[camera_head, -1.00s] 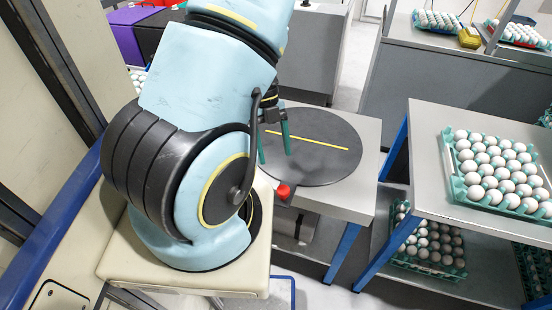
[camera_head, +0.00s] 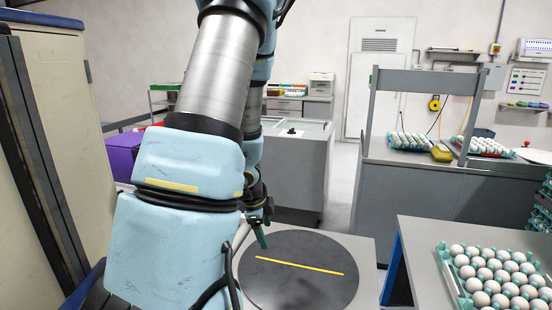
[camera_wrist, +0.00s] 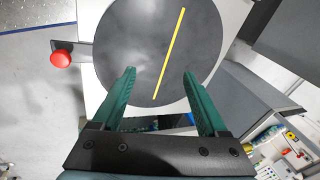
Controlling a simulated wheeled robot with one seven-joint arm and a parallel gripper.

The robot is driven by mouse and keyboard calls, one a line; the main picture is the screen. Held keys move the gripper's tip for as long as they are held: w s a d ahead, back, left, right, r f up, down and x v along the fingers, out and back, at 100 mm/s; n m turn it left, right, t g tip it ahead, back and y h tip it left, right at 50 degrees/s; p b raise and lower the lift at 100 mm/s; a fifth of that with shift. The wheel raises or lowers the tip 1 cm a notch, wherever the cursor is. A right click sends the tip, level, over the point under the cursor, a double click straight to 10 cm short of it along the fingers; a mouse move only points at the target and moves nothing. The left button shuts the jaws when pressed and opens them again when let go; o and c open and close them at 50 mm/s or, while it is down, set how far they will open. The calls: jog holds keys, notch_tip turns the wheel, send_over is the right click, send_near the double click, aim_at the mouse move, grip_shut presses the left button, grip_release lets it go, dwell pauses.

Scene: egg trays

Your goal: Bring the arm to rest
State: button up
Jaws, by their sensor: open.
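My gripper (camera_wrist: 158,88) is open and empty in the wrist view, its two green fingers spread apart above a dark round plate (camera_wrist: 112,35) with a yellow stripe. In the head view my gripper (camera_head: 262,238) shows small beside the far left rim of the same plate (camera_head: 290,291), partly hidden by my arm. My blue and silver arm (camera_head: 190,165) stands raised in the left half of the head view. Nothing is held between the fingers.
A red button (camera_wrist: 61,58) sits beside the plate. A tray of white eggs (camera_head: 462,287) lies on the table at the right. More egg trays (camera_head: 409,149) stand on a grey bench behind. A purple box (camera_head: 124,153) is at the left. The plate is bare.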

jog(key=s+a+r+n+t+y, duration=0.1)
jog(key=a+r+n+y, duration=0.1)
jog(key=a+r+n, duration=0.5)
jog(key=s+d+r+n+g+b, duration=0.1)
jog(key=s+d+n+g, duration=0.1)
jog(key=s+n, duration=0.8)
jog(key=shift+d+r+n+g, duration=0.2)
jog(key=shift+d+n+g, duration=0.2)
jog(key=shift+d+n, duration=0.3)
jog(key=shift+s, duration=0.1)
